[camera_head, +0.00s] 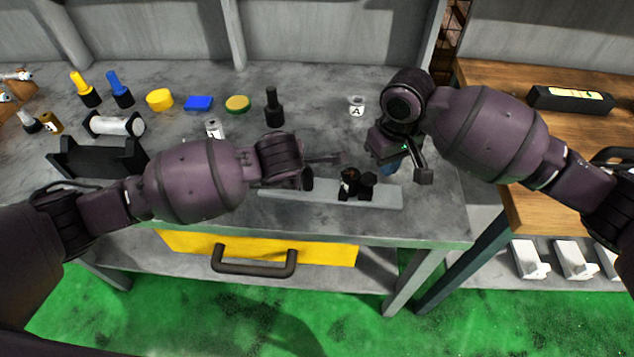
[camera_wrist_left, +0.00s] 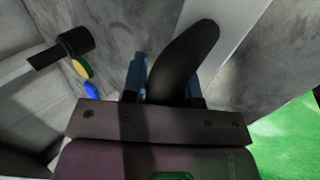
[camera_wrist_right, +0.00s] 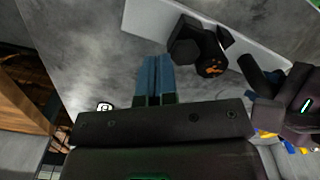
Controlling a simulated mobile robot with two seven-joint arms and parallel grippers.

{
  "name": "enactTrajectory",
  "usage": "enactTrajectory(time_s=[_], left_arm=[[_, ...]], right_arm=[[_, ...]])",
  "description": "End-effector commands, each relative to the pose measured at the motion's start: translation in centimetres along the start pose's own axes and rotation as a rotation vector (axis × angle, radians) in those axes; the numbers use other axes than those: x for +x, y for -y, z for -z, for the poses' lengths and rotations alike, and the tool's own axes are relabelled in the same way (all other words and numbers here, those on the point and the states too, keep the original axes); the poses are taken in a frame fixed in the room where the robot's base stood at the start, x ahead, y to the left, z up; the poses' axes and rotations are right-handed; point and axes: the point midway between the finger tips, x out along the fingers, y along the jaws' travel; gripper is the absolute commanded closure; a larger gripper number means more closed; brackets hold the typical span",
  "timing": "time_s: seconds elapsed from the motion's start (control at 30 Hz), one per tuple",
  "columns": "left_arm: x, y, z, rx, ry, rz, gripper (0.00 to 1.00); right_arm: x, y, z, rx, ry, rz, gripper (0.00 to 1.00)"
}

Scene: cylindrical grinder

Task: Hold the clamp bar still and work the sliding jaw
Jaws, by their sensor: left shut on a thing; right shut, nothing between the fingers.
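The clamp's pale grey bar (camera_head: 385,196) lies along the front edge of the grey table. A black sliding jaw (camera_head: 357,185) with orange marks sits on it, and it also shows in the right wrist view (camera_wrist_right: 205,50). My left gripper (camera_wrist_left: 166,75) is shut on a dark, rounded clamp part (camera_wrist_left: 192,55), left of the sliding jaw. Its fingers are hidden in the head view. My right gripper (camera_wrist_right: 155,65) has its blue fingers together with nothing between them. It is above the table, to the right of the sliding jaw and apart from it.
Behind my arms stand a black bottle (camera_head: 273,108), a green-and-yellow disc (camera_head: 238,104), a blue block (camera_head: 199,103) and a small white piece marked A (camera_head: 357,106). A black holder (camera_head: 97,158) is at left. A wooden bench (camera_head: 540,209) stands at right.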

Motion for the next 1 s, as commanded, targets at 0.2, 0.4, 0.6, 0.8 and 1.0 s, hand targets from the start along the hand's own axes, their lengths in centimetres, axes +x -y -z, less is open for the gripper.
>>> enactTrajectory(time_s=[0.2,0.4,0.6,0.8,1.0], left_arm=[[0.0,0.1,-0.1,-0.005,0.004,0.004,1.00],[0.0,0.1,-0.1,-0.005,0.003,0.004,1.00],[0.0,0.1,0.0,-0.005,0.003,0.003,1.00],[0.0,0.1,0.0,-0.005,0.003,0.003,1.00],[0.0,0.1,0.0,-0.005,0.002,0.003,1.00]], right_arm=[[-1.0,-0.2,-0.1,0.001,0.002,-0.002,1.00],[-1.9,-0.3,-0.2,0.001,0.002,-0.002,1.00],[-2.8,-0.4,-0.2,0.001,0.002,-0.003,1.00],[-2.9,-0.4,-0.2,0.002,0.003,-0.003,1.00],[-2.9,-0.4,-0.2,0.002,0.003,-0.003,1.00]])
